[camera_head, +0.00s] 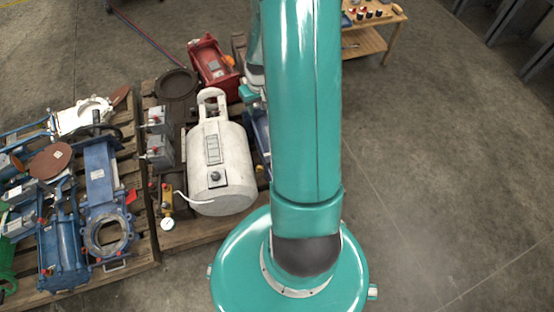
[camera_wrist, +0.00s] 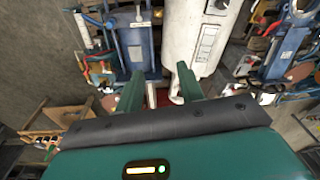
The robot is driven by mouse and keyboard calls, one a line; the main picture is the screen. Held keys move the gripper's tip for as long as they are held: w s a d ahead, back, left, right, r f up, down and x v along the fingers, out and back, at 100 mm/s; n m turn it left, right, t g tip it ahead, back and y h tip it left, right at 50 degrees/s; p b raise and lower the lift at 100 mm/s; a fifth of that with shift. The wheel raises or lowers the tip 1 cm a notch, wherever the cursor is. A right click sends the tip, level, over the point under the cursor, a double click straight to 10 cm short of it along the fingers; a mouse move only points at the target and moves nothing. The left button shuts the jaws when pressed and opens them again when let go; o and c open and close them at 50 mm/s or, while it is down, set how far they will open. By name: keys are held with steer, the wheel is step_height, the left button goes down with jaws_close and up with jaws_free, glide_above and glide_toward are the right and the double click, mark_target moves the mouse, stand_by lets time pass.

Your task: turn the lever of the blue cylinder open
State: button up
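A blue piece of equipment, likely the blue cylinder (camera_wrist: 135,45), is upper left of centre in the wrist view, just beyond my fingers. In the head view only a strip of blue (camera_head: 262,132) shows between the white tank and my arm; the rest is hidden. I cannot make out its lever for certain in either view. My gripper (camera_wrist: 158,84) is open, its two green fingers apart with no object held between them. Something red shows below, between the fingers. In the head view my arm hides most of the gripper.
A white tank (camera_head: 221,165) stands beside the blue equipment on a wooden pallet. A red machine (camera_head: 212,66) lies behind it. Blue valves (camera_head: 101,185) crowd another pallet at left. A wooden table (camera_head: 368,42) stands at the back. The floor at right (camera_head: 440,180) is clear.

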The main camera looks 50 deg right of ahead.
steer(key=s+d+f+m+y, duration=0.1)
steer(key=s+d+f, duration=0.25)
steer(key=f, duration=0.65)
steer(key=s+d+f+m+y, duration=0.15)
steer(key=s+f, duration=0.25)
steer(key=f, duration=0.7)
steer(key=shift+h, duration=0.25)
steer(key=x, duration=1.3)
steer(key=shift+s+d+f, duration=0.15)
steer(key=shift+s+f, duration=0.1)
steer(key=shift+f, duration=0.05)
jaws_close()
